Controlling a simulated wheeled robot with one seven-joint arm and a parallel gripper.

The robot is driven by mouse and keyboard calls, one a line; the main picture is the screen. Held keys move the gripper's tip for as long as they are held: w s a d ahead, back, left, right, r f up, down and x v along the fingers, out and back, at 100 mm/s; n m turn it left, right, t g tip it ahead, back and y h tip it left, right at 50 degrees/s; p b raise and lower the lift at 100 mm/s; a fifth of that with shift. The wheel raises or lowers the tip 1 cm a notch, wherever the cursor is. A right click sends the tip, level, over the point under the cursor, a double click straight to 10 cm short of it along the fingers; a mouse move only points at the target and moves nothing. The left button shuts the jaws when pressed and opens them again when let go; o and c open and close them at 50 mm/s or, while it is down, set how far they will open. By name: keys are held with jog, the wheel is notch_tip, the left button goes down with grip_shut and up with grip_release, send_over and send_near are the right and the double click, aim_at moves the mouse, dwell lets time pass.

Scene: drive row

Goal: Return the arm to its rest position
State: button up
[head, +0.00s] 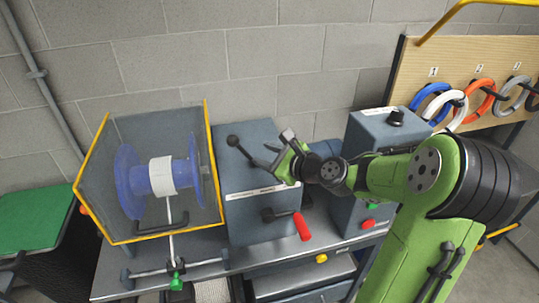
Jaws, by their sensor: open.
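My arm, in green and black, reaches in from the right in the head view. My gripper (276,143) is at its left end, in front of the upper part of a grey machine box (261,217). Its jaws are open with nothing between them. A red-handled crank (302,226) is on the box front below the gripper.
A yellow-edged clear guard (210,170) encloses a blue spool (130,182) on the left. A grey control box (378,134) stands behind my arm. Coloured cable coils (479,101) hang on a board at the right. A green-topped surface (35,221) is at far left.

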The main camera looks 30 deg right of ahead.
jog(key=shift+s+d+r, duration=0.15)
jog(key=shift+s+r, duration=0.05)
jog(key=shift+s, duration=0.3)
jog(key=s+a+f+n+g+h, duration=0.25)
jog(key=s+a+n+g, duration=0.45)
jog(key=a+n, duration=0.55)
jog(key=s+d+r+n+h, duration=0.1)
jog(key=s+n, duration=0.6)
jog(key=s, duration=0.3)
jog(key=s+d+r+n+g+h, duration=0.1)
jog(key=s+n, duration=0.6)
jog(key=s, duration=0.3)
jog(key=shift+r, duration=0.3)
jog(key=shift+d, duration=0.1)
